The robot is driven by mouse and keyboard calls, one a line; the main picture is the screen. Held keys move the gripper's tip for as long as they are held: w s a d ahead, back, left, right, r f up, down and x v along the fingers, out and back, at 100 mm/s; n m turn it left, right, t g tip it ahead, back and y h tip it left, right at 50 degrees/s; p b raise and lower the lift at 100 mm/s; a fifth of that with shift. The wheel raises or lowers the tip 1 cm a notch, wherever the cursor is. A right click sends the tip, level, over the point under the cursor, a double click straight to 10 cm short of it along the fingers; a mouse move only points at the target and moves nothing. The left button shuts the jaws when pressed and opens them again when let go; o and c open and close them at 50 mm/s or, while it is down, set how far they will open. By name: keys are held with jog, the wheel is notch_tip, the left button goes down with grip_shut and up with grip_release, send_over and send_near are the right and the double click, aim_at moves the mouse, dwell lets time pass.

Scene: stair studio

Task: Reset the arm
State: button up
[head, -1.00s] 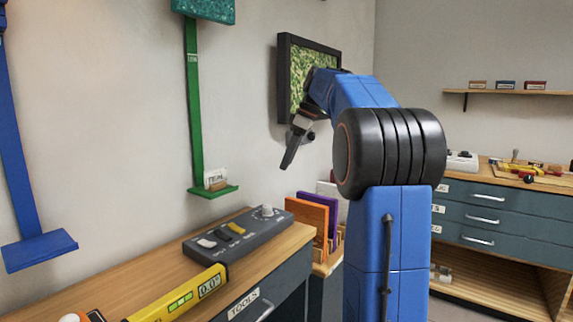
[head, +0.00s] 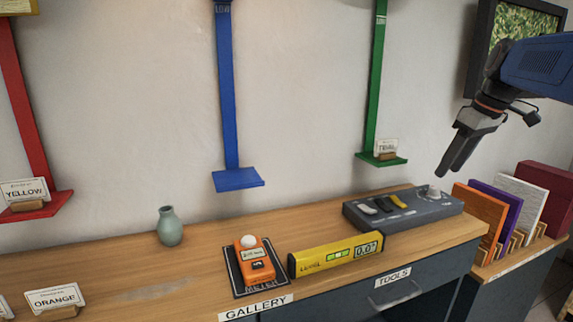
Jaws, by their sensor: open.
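My blue arm (head: 540,68) reaches in from the right edge of the head view. My gripper (head: 452,168) hangs at its end, pointing down and to the left, with dark fingers. It is in the air near the grey control box (head: 410,207), above and to the right of it. I see nothing between the fingers, which overlap in this view. The rest of the arm is out of the picture.
The wooden bench (head: 110,262) holds an orange meter (head: 256,266), a yellow level (head: 330,256) and a green vase (head: 170,228). Red, blue (head: 238,180) and green (head: 381,160) wall stands rise behind. Coloured panels (head: 500,212) stand at right.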

jog(key=s+a+f+m, duration=0.2)
jog(key=s+a+f, duration=0.2)
jog(key=s+f, duration=0.4)
jog(key=s+a+f+m+t+h, duration=0.1)
jog(key=s+a+f, duration=0.3)
jog(key=s+f, duration=0.4)
jog(key=s+a+f+m+h, duration=0.1)
jog(key=s+a+f, duration=0.3)
jog(key=s+f, duration=0.4)
jog(key=s+m, duration=0.1)
jog(key=s, duration=0.1)
jog(key=shift+s+a+f+m+t, duration=0.2)
jog(key=shift+s+a+m+t, duration=0.1)
jog(key=shift+a+m, duration=0.1)
dwell(0.7)
